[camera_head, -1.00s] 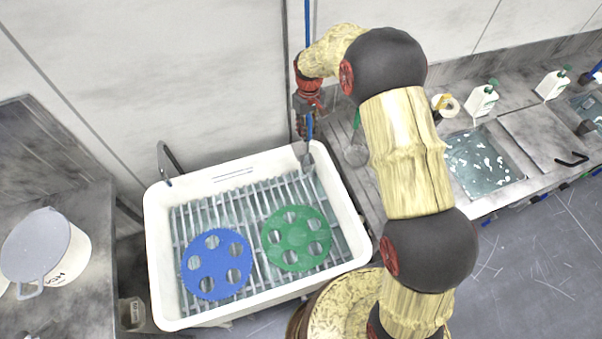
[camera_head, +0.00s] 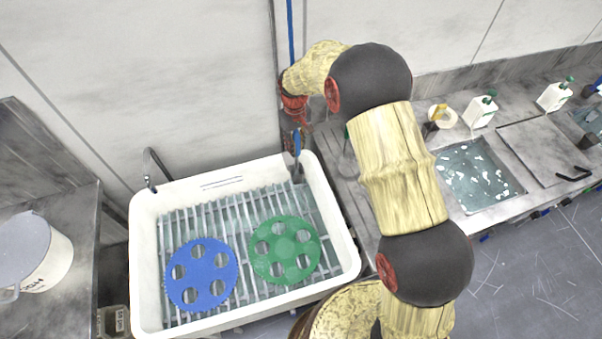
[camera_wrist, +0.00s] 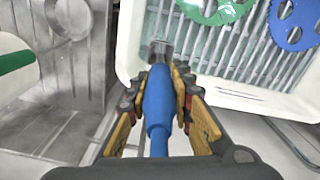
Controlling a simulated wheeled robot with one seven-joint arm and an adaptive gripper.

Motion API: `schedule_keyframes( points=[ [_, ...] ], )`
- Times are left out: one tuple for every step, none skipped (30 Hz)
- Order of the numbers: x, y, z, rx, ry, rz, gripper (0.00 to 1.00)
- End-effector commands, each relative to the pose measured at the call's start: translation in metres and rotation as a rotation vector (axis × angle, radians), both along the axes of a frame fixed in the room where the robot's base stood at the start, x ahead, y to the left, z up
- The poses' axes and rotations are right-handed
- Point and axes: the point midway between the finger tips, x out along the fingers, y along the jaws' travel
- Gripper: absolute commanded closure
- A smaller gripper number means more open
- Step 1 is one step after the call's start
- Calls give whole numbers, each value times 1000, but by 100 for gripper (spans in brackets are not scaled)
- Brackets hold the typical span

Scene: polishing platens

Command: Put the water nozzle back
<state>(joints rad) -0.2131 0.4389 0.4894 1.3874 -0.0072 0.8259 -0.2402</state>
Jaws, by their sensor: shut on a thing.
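The water nozzle (camera_wrist: 158,95) is blue with a grey tip, and it points over the rim of the white sink (camera_wrist: 125,50) in the wrist view. My gripper (camera_wrist: 160,80) is shut around its blue body. In the head view the nozzle (camera_head: 297,145) shows as a short blue piece with a grey end at the sink's back right corner (camera_head: 303,160). A blue hose (camera_head: 290,30) runs up the wall above it. My gripper (camera_head: 295,135) is small and partly hidden there beneath my wrist.
A blue disc (camera_head: 201,256) and a green disc (camera_head: 285,232), both with holes, lie on the sink's grey rack. A black faucet (camera_head: 150,165) stands at the sink's back left. A counter with white bottles (camera_head: 480,110) and a water basin (camera_head: 478,178) is at right.

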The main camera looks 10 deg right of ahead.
Motion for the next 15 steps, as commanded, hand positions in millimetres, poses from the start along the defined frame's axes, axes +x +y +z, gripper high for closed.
schedule_keyframes(
  points=[
    [-1,0,-9,0,3,0,100],
    [-1,-1,-14,0,3,0,100],
    [-1,-1,-22,0,3,0,100],
    [-1,-1,-27,0,3,0,100],
    [-1,-1,-32,-1,2,0,100],
    [0,-1,-38,-1,2,0,100],
    [0,-1,-41,0,1,0,100],
    [0,-1,-44,0,1,0,100],
    [0,-1,-48,0,0,0,100],
    [0,-1,-50,0,0,0,100],
    [0,-1,-53,0,0,0,100],
    [0,-1,-57,0,1,0,100],
    [-1,-1,-60,-1,2,0,100],
    [-1,-1,-65,-1,2,0,100],
    [-1,-1,-71,-1,2,0,100]
  ],
)
